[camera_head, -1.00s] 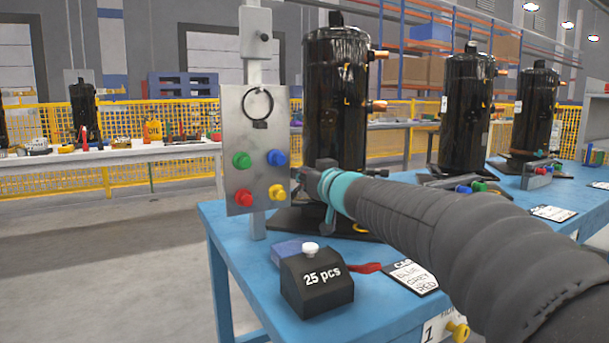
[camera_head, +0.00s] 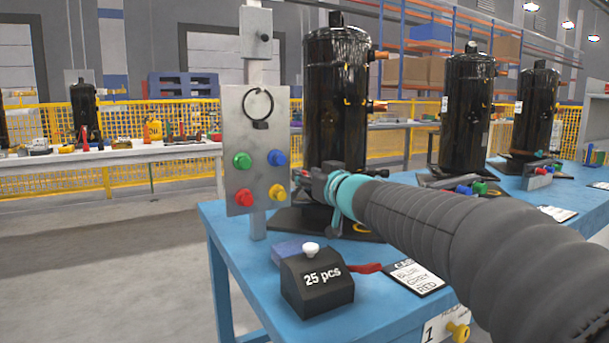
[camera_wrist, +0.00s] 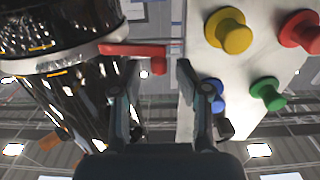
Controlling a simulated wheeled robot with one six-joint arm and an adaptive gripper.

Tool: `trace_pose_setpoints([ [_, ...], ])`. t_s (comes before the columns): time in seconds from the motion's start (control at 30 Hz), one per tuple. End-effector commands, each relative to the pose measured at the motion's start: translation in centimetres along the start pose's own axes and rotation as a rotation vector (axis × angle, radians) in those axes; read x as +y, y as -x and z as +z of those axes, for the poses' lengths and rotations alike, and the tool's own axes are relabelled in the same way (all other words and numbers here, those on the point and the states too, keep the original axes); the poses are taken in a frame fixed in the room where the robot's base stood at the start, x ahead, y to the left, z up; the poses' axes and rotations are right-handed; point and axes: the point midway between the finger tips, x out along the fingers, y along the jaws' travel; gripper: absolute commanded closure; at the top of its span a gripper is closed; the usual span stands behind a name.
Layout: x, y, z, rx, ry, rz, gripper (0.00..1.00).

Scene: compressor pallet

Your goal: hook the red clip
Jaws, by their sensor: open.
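The red clip (camera_wrist: 135,50) shows in the wrist view as a flat red bar with a short bent end, beside a grey band (camera_wrist: 60,58) around the black compressor (camera_wrist: 55,110). My gripper (camera_wrist: 157,75) is open and empty, with one finger on each side of the clip's bent end, which appears just beyond the fingertips. I cannot tell whether they touch. There the clip cannot be made out.
The metal panel (camera_head: 256,110) with a ring and coloured buttons stands close left of my gripper. A yellow button (camera_wrist: 230,33) is near the fingers in the wrist view. The blue table (camera_head: 235,232) holds a black "25 pcs" box (camera_head: 318,285), a red handle (camera_head: 366,268) and a label card (camera_head: 416,277).

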Motion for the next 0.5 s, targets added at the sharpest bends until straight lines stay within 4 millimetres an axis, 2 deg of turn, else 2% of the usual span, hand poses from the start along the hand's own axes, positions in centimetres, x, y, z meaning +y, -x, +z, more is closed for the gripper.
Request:
trace_pose_setpoints([
  [0.2,0.2,3.3,-0.1,0.001,0.001,0.004,0.57],
  [0.5,0.2,5.7,0.0,0.0,0.0,0.005,0.57],
])
